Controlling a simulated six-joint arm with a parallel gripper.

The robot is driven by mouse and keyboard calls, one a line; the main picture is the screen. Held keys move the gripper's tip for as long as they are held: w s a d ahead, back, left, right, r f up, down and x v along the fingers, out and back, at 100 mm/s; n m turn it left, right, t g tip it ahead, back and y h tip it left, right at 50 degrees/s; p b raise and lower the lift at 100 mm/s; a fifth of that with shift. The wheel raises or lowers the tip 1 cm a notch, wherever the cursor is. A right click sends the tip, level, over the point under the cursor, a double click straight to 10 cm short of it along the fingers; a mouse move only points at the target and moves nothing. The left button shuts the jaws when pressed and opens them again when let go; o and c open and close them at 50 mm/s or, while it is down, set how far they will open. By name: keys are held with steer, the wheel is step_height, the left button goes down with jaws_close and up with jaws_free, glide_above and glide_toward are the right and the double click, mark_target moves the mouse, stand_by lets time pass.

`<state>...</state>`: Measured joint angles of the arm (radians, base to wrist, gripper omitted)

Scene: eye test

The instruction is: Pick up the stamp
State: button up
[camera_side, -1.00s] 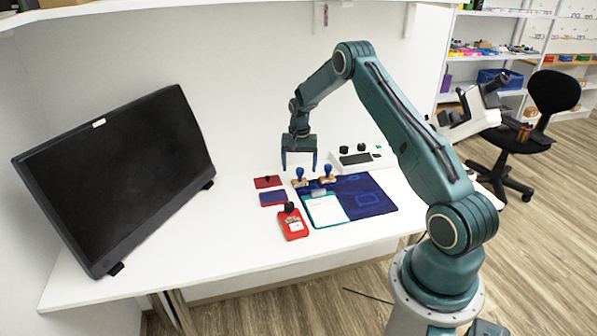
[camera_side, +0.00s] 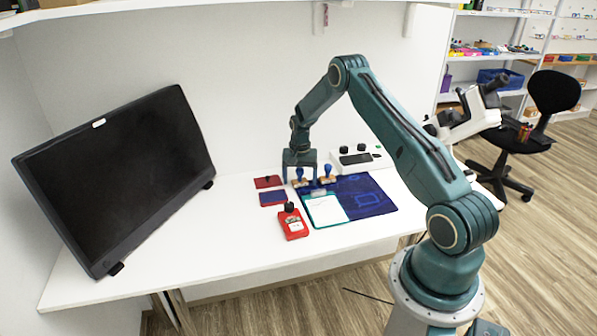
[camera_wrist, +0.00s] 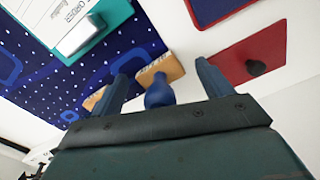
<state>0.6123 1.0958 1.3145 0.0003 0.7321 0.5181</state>
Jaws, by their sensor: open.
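A stamp (camera_side: 300,183) with a blue knob handle and a wooden base stands at the back left corner of the dark blue mat. In the wrist view its blue handle (camera_wrist: 159,93) shows between my two fingers, with the wooden base (camera_wrist: 174,67) beyond. My gripper (camera_side: 300,176) points down over this stamp, its fingers apart on either side of the handle; in the wrist view the fingers (camera_wrist: 162,76) are open. I cannot tell whether they touch it. A second stamp (camera_side: 328,172) of the same look stands just to the right.
A dark blue mat (camera_side: 372,199) bears a teal clipboard with paper (camera_side: 326,210). A white device (camera_side: 358,159) stands behind; a black monitor (camera_side: 120,175) stands left.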

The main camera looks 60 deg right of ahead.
steer(key=c, duration=1)
steer(key=shift+r, duration=0.15)
step_height(320, 180, up, 20)
steer(key=shift+f, duration=0.1)
stand_by(0.3)
stand_by(0.4)
steer(key=o, duration=0.3)
steer(key=shift+c, duration=1.1)
steer(key=shift+o, duration=0.4)
